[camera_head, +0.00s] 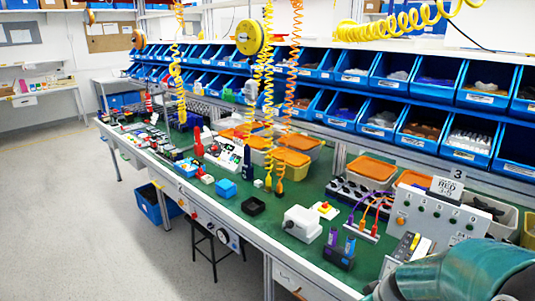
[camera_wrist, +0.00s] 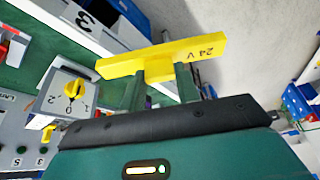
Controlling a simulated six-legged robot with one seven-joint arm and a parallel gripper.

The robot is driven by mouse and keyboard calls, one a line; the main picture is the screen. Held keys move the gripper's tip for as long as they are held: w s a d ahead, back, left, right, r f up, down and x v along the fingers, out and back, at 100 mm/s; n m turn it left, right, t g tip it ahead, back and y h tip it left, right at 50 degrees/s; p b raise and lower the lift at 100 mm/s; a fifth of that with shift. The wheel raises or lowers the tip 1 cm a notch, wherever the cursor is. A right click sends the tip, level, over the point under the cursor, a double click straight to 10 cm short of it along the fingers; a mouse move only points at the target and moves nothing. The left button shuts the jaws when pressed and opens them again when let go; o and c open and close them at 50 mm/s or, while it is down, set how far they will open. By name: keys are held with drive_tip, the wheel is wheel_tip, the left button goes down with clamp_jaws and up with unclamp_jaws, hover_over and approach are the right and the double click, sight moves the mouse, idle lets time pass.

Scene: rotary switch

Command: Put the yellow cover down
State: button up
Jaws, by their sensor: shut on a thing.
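The yellow cover (camera_wrist: 165,55), a flat bar marked "24 V", is in the wrist view. My gripper (camera_wrist: 161,84) is shut on its middle, with dark green fingers reaching up to it. The cover appears held clear in the air, with pale floor behind it. A yellow rotary knob (camera_wrist: 74,89) on a grey panel, with numbers around it, is to the left of and below the cover. In the head view, my teal arm fills the lower right corner. The cover and my fingertips cannot be made out there.
A grey control panel (camera_head: 438,218) with a "RED 3-5" card stands at the right of the green bench. A white box (camera_head: 302,224), a purple-topped block (camera_head: 340,250) and orange-lidded bins (camera_head: 371,168) are nearby. Blue bins (camera_head: 432,78) line the back. Coiled hoses hang above.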

drive_tip(key=w+a+f+m+h, duration=0.1)
drive_tip(key=w+a+f+m, duration=0.2)
drive_tip(key=w+a+f, duration=1)
drive_tip(key=w+f, duration=0.1)
drive_tip(key=w, duration=0.1)
drive_tip(key=shift+w+f, duration=0.35)
drive_tip(key=shift+w, duration=0.05)
drive_tip(key=shift+w+a, duration=0.1)
